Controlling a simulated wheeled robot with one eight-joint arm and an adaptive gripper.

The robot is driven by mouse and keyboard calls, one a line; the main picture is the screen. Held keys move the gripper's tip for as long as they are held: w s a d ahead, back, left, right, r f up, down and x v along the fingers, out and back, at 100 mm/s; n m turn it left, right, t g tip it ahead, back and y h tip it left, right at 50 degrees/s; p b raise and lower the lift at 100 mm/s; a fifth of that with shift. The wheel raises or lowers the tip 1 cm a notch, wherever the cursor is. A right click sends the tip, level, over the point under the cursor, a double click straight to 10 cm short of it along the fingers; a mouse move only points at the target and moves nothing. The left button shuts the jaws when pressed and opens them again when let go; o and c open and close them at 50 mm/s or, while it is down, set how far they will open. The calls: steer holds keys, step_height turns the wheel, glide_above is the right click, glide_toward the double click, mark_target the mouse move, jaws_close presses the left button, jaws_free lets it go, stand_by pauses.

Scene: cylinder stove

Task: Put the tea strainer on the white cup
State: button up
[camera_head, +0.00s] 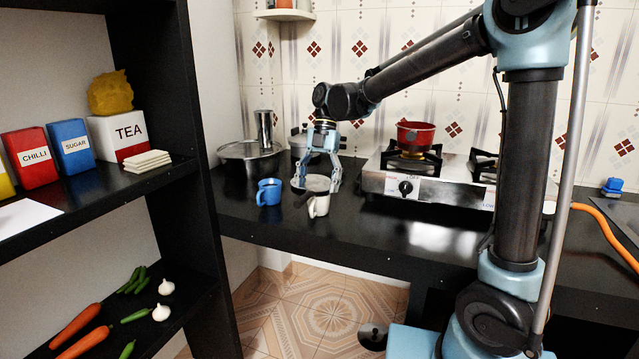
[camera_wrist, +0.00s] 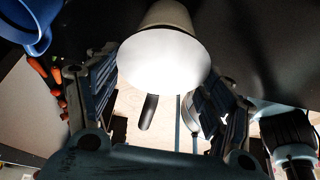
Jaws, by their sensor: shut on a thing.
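The tea strainer (camera_head: 315,183) is a pale round piece with a dark handle pointing to the lower left. It lies over the mouth of the white cup (camera_head: 319,206), which stands upright near the counter's front edge. My gripper (camera_head: 318,186) reaches down with its fingers on either side of the strainer and is shut on it. In the wrist view the strainer (camera_wrist: 165,62) is a bright disc between the fingers (camera_wrist: 158,105), its dark handle below. The pale cup wall (camera_wrist: 167,14) shows behind it. I cannot tell whether the strainer rests on the rim.
A blue mug (camera_head: 269,192) stands just left of the white cup. Pots (camera_head: 250,155) stand behind at the left. The stove (camera_head: 425,184) with a red pan (camera_head: 416,135) is to the right. A black shelf (camera_head: 130,187) borders the left. The counter front right of the cup is clear.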

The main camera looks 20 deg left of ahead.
steer(key=shift+f, duration=0.35)
steer(key=o, duration=1.1)
steer(key=shift+c, duration=0.2)
steer(key=shift+r, duration=0.55)
steer(key=v, duration=1.2)
steer(key=shift+s, duration=0.15)
